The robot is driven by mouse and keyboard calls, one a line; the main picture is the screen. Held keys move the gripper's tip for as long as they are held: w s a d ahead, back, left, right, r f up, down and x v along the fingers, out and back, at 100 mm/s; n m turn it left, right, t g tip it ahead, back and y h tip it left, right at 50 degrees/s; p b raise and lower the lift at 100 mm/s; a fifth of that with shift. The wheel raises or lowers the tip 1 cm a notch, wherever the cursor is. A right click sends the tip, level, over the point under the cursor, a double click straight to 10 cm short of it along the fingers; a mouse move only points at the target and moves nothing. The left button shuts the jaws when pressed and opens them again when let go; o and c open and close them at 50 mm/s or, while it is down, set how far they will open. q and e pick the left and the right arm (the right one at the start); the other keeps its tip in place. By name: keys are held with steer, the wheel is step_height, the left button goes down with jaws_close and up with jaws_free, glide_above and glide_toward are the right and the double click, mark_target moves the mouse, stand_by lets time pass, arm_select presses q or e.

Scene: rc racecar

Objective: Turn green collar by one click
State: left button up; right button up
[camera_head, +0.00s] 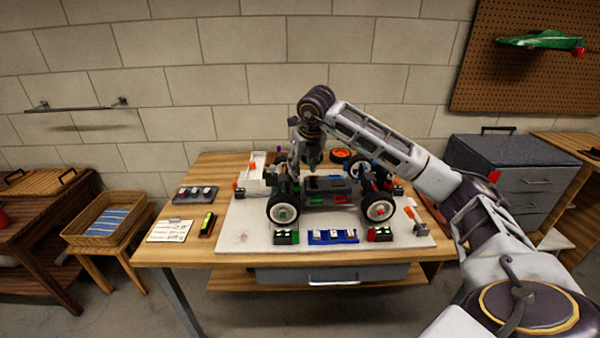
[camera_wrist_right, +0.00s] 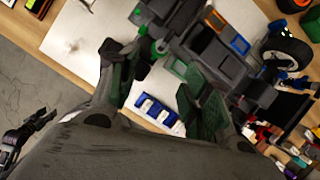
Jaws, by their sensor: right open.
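The RC car chassis (camera_head: 325,190) stands on a pale work mat (camera_head: 240,225) on the table. Green collar-like parts show in the right wrist view: a green ring (camera_wrist_right: 143,30) on a dark rod and a green piece (camera_wrist_right: 160,47) close by. I cannot tell for sure which is the collar. My right gripper (camera_head: 308,162) is above the chassis's left part, pointing down. In its wrist view the gripper (camera_wrist_right: 157,88) is open, and the green parts lie beyond its fingers with nothing held. A dark jointed part (camera_wrist_right: 22,130), probably my left gripper, shows at the left edge.
Wheels (camera_head: 282,211) stand at the car's near side. A blue tray (camera_head: 333,237) and small green (camera_head: 287,238) and red (camera_head: 380,235) trays line the mat's front. A grey tray (camera_head: 195,194) and a note card (camera_head: 170,231) lie left. A grey cabinet (camera_head: 510,165) stands right.

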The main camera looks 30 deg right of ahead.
steer(key=shift+v, duration=0.9)
